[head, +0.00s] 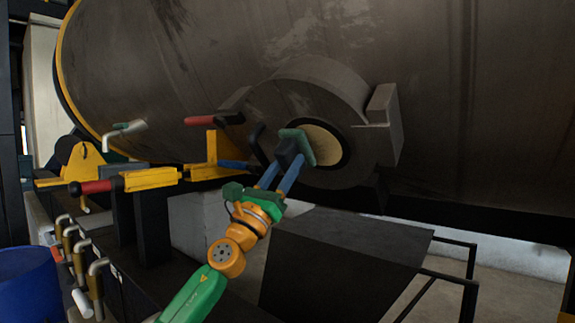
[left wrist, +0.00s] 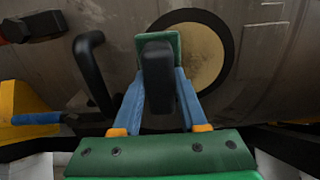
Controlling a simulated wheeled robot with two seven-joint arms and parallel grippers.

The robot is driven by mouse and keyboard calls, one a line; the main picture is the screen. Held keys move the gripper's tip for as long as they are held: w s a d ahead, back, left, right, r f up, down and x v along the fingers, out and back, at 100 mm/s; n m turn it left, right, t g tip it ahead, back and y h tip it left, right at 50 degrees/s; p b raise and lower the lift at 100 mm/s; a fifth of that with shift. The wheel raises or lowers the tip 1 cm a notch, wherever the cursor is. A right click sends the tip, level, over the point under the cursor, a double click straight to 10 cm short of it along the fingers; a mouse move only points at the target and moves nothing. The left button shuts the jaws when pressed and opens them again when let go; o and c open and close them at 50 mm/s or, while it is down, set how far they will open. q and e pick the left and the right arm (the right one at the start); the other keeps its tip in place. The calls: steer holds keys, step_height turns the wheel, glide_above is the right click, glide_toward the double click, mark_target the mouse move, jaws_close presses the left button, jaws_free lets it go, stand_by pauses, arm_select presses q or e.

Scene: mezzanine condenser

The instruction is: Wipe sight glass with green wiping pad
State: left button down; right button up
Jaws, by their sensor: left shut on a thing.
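The sight glass (head: 322,146) is a round tan disc in a dark ring, set in a grey housing on the big tank. It also shows in the left wrist view (left wrist: 205,58). My left gripper (head: 286,164) is shut on the black handle of the green wiping pad (head: 298,146). In the left wrist view the blue fingers of my left gripper (left wrist: 161,92) flank that handle, and the pad (left wrist: 174,40) shows behind it. The pad overlaps the left part of the glass; I cannot tell whether it touches. My right gripper is not in view.
A black curved handle (head: 256,141) stands just left of the pad. A red-handled lever (head: 203,120) and yellow valve parts (head: 150,179) are to the left. Several pipe taps (head: 94,285) and a blue drum (head: 28,285) are lower left. A dark slanted panel (head: 345,262) lies below the glass.

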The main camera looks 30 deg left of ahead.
arm_select(q)
steer(key=d, duration=0.4)
steer(key=shift+s+d+p, duration=0.2)
steer(key=shift+p, duration=0.15)
steer(key=shift+w+a, duration=0.15)
steer(key=shift+a, duration=0.25)
steer(key=a+b, duration=0.2)
steer(key=a, duration=0.1)
steer(key=shift+a+r, duration=0.15)
steer(key=shift+a, duration=0.1)
steer(key=shift+a+r, duration=0.1)
steer(key=shift+a, duration=0.15)
